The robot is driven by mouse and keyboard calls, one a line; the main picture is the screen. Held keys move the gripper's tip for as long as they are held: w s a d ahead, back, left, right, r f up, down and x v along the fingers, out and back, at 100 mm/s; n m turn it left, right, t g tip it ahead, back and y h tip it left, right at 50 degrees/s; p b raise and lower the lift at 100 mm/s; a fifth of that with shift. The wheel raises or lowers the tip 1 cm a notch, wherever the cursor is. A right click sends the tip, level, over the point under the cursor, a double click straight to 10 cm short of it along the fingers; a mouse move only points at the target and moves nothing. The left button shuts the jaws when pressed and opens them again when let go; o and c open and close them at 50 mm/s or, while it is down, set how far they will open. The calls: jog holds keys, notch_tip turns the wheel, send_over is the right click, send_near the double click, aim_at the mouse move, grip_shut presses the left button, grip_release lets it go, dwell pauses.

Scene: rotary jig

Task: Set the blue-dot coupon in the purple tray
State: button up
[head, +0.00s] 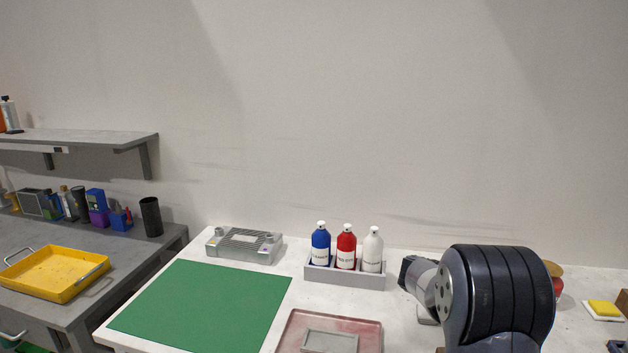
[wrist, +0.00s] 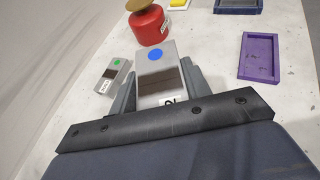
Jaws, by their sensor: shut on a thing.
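The blue-dot coupon (wrist: 156,66) is a grey block with a blue dot on its top face, seen in the wrist view. My gripper (wrist: 158,82) is shut on it, with one finger on each side. The purple tray (wrist: 260,58) lies to the right of the gripper, apart from it, and looks empty. In the head view my arm covers much of the right side of the table; the purple tray and the coupon's blue dot cannot be made out there.
A green-dot coupon (wrist: 111,80) lies left of my gripper. A red weight (wrist: 148,25) stands beyond it. A dark blue tray (wrist: 238,5) is at the far edge. A bottle rack (head: 345,274), green mat (head: 205,305) and reddish tray (head: 365,325) occupy the table further left.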

jog(key=s+a+f+n+t+y, duration=0.1)
jog(key=a+n+t+y, duration=0.2)
jog(key=a, duration=0.5)
jog(key=s+a+f+n+t+y+p, duration=0.1)
jog(key=s+a+f+n+t+y, duration=0.1)
jog(key=a, duration=0.6)
jog(key=s+a+f+n+t+y, duration=0.1)
jog(key=a+f+n+t+y, duration=0.1)
jog(key=a+n, duration=0.4)
jog(key=shift+s+a+f+t+y+p, duration=0.1)
jog(key=shift+a+t+y+p, duration=0.05)
jog(key=shift+a+t+y, duration=0.35)
jog(key=shift+s+a+t+y+p, duration=0.15)
jog(key=shift+a+t+y, duration=0.15)
jog(key=shift+a+t, duration=0.3)
jog(key=shift+s+a+f+n, duration=0.15)
jog(key=shift+s+a+n, duration=0.15)
jog(key=shift+a, duration=0.1)
